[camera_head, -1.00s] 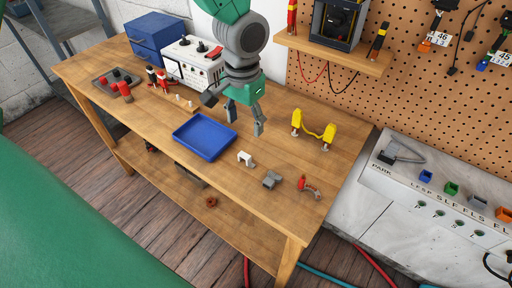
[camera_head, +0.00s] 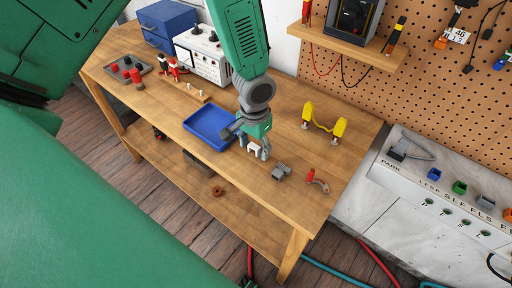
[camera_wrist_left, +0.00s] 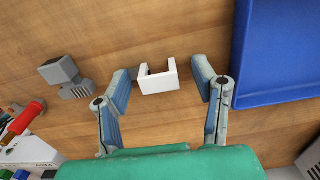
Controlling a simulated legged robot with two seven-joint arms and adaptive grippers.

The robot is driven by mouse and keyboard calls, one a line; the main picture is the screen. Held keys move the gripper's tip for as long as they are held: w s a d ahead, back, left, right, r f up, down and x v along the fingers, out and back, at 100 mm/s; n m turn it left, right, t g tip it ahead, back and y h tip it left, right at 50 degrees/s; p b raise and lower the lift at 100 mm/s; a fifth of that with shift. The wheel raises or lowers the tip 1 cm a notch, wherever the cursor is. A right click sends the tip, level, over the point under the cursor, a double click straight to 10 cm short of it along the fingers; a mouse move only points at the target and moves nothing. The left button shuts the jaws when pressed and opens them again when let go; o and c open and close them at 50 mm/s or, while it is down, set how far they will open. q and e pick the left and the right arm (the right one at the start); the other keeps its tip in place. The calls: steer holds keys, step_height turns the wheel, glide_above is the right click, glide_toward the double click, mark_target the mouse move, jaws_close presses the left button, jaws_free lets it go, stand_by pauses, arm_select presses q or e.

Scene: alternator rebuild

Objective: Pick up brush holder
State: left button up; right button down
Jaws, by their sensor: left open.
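A small white U-shaped piece (camera_head: 254,149), which I take for the brush holder, sits on the wooden bench in front of the blue tray. It also shows in the left wrist view (camera_wrist_left: 158,84), with its open side toward the top of the picture. My left gripper (camera_head: 256,146) is open and low over this piece, partly hiding it in the head view. In the left wrist view the two spread fingers (camera_wrist_left: 162,76) stand on either side of the white piece, with a gap on both sides. My right gripper is not in view.
The blue tray (camera_head: 198,136) lies close behind the gripper; its blue wall (camera_wrist_left: 242,60) is near one finger. A grey block (camera_head: 281,171) and a red-handled part (camera_head: 310,176) lie to the right. The bench (camera_head: 245,195) front is bare.

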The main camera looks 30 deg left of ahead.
arm_select(q)
steer(key=shift+a, duration=0.15)
steer(key=shift+s, duration=0.1)
steer(key=shift+c, duration=1)
steer(key=c, duration=0.6)
steer(key=shift+d, duration=0.25)
steer(key=c, duration=0.3)
